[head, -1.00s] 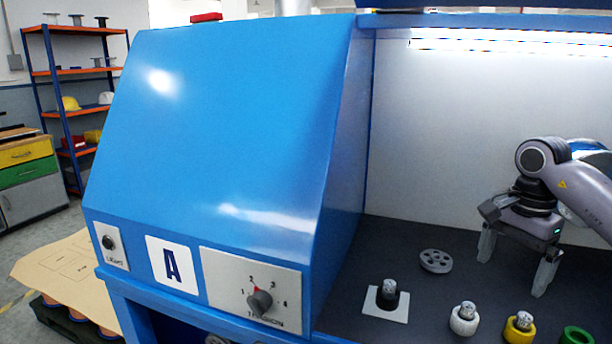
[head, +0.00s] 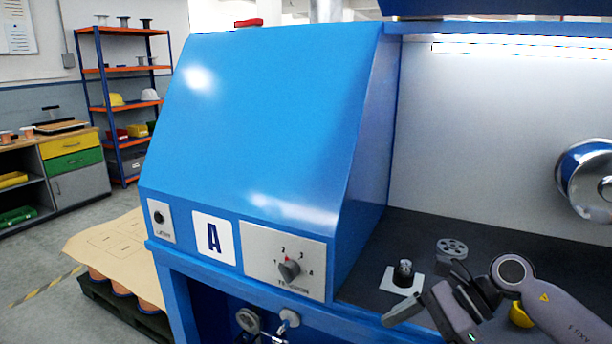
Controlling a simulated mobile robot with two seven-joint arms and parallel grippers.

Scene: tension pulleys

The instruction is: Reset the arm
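My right arm comes in from the right edge, with its gripper (head: 405,311) low in the picture, in front of the dark bench. One grey finger shows, pointing left and down. No held object shows. The gripper is near a black knob-like piece (head: 403,273) on a white square plate, but appears in front of it. My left arm and gripper are not in view.
A blue machine (head: 265,120) marked A fills the middle, with a tension dial (head: 289,270) on its front. A yellow piece (head: 521,315) is partly hidden by my arm. A metal spool (head: 588,182) is at the right.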

